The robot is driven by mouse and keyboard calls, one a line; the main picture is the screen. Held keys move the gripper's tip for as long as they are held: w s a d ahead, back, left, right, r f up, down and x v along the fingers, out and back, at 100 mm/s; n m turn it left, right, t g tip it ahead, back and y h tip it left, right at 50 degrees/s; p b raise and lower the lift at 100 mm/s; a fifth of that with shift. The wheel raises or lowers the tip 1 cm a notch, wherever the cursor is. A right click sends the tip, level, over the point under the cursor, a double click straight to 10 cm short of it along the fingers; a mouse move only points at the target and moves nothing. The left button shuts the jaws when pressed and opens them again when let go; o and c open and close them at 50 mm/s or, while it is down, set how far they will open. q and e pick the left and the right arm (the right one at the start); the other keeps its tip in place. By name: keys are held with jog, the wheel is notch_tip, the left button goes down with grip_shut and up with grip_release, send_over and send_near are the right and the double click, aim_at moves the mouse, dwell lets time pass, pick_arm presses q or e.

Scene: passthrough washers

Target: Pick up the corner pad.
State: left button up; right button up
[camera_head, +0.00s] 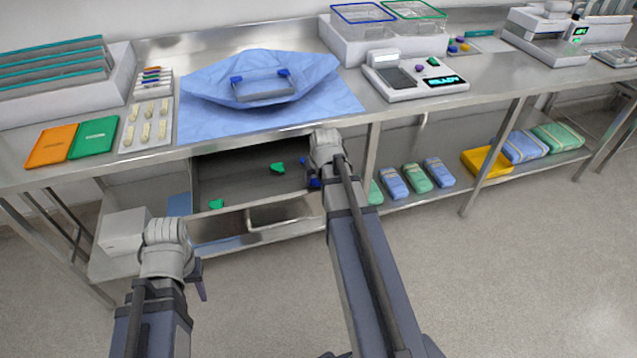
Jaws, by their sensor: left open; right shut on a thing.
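Two small green pieces that look like corner pads lie in the open grey drawer under the table: one (277,168) toward the right and one (216,204) toward the front left. My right gripper (314,179) is at the drawer's right side, right of the nearer-to-it green piece and apart from it. It is shut on a small blue piece (315,183), perhaps a blue corner pad; my wrist hides much of it. My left gripper (200,281) is open and empty, low in front of the table, left of and below the drawer.
The steel table (330,122) bears a blue wrap (262,75) with a wire-frame tray, orange and green folders, and a scale (415,76). Lower shelf packs (415,178) lie right of the drawer (245,165). The table legs and drawer front are close to my arms. The floor at right is clear.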

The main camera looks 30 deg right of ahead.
aim_at(316, 181)
grip_shut()
jog(key=shift+r, duration=0.15)
notch_tip(316, 181, up, 10)
jog(key=p, duration=1)
jog(key=shift+w, duration=0.1)
